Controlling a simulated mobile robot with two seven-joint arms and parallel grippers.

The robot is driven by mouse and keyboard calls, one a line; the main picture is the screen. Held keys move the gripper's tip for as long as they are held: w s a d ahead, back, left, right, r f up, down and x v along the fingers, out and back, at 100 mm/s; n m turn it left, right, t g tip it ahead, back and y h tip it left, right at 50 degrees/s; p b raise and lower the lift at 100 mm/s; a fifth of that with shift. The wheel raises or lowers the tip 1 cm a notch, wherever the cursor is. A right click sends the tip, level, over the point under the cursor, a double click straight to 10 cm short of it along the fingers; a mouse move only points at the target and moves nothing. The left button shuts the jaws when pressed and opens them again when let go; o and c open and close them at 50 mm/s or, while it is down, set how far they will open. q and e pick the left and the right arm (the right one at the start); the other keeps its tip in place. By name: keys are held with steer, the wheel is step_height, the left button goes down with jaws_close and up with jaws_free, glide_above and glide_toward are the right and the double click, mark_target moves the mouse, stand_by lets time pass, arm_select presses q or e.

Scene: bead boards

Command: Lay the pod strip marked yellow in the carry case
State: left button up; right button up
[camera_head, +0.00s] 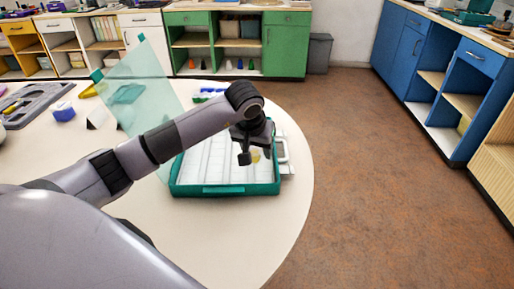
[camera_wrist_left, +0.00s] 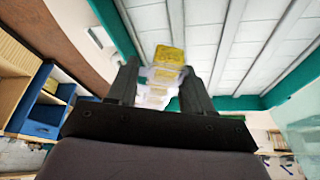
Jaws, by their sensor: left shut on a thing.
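The carry case (camera_head: 225,190) is a green tray with white lengthwise channels inside, open on the round table. Its green rim also shows in the wrist view (camera_wrist_left: 118,28). My left gripper (camera_head: 256,154) is over the right part of the case. It is shut on the pod strip marked yellow, a clear strip (camera_wrist_left: 158,88) with a yellow end (camera_wrist_left: 168,55). The yellow end also shows in the head view (camera_head: 256,157). The strip appears held above the channels; its exact height is hard to tell. The fingers hide part of it. My right gripper is not in view.
A clear teal panel (camera_head: 135,85) stands tilted at the case's left. A grey-white framed item (camera_head: 284,150) lies by its right side. A small green and blue rack (camera_head: 208,95) is behind. A grey tray (camera_head: 30,102) and blue object (camera_head: 64,112) are left. The table front is clear.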

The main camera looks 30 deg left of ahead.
arm_select(q)
steer(key=shift+f+b, duration=0.45)
steer(key=o, duration=1.2)
steer(key=shift+r+p, duration=0.45)
steer(key=shift+p, duration=0.05)
steer(key=v, duration=1.2)
steer(key=shift+p, duration=0.3)
